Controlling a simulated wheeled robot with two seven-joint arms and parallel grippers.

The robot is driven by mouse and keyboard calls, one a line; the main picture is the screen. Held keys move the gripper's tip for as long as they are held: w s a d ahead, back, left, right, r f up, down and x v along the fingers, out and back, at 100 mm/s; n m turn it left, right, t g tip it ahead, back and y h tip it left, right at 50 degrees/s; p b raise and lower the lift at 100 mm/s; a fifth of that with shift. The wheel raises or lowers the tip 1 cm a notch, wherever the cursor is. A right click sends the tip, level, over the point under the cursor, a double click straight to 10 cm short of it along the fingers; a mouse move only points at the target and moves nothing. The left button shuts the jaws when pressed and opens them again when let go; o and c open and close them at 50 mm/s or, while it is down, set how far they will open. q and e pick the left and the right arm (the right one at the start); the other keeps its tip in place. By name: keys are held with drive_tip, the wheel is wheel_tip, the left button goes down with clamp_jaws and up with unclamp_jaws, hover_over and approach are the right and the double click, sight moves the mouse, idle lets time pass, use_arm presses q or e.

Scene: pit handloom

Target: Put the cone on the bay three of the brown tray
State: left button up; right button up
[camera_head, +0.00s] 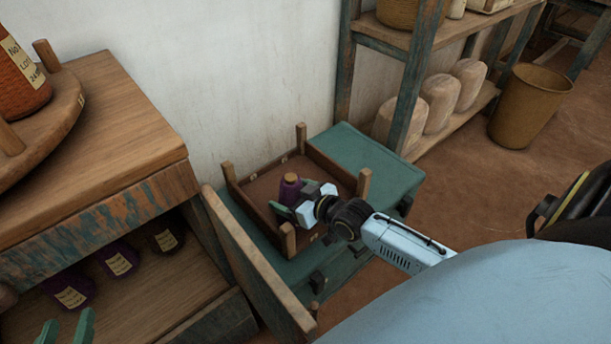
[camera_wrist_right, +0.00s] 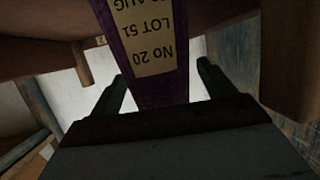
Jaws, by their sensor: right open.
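The purple cone (camera_head: 289,190) with a tan tip stands upright inside the brown tray (camera_head: 338,172), a shallow wooden frame with corner posts. My right gripper (camera_head: 294,210) reaches over the tray's near right side, with its fingers at the cone. In the right wrist view the labelled cone (camera_wrist_right: 155,40) shows between the two open fingers (camera_wrist_right: 160,85), with gaps beside it. My left gripper (camera_head: 66,332) is open and empty at the bottom left, only its green fingertips showing. Bay markings on the tray are too small to read.
The tray sits on a green chest (camera_head: 375,160). A wooden board (camera_head: 255,265) stands along its left. Several purple cones (camera_head: 118,258) lie on the lower shelf at left, under a wooden top (camera_head: 110,120). A shelf rack (camera_head: 405,95) and bin (camera_head: 530,105) stand at right.

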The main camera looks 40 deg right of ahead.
use_arm(q)
drive_tip(key=s+a+f+g+y+p, duration=0.1)
drive_tip(key=s+a+f+g+p, duration=0.1)
drive_tip(key=s+f+g, duration=0.3)
drive_tip(key=s+a+f+g+y+p, duration=0.2)
drive_tip(key=s+a+f+g+p, duration=0.1)
drive_tip(key=s+f, duration=0.4)
drive_tip(key=shift+a+f+n+g+y, duration=0.35)
drive_tip(key=shift+a+g, duration=0.45)
drive_tip(key=shift+g, duration=0.6)
use_arm(e)
drive_tip(key=v, duration=1.2)
drive_tip(key=shift+a, duration=0.1)
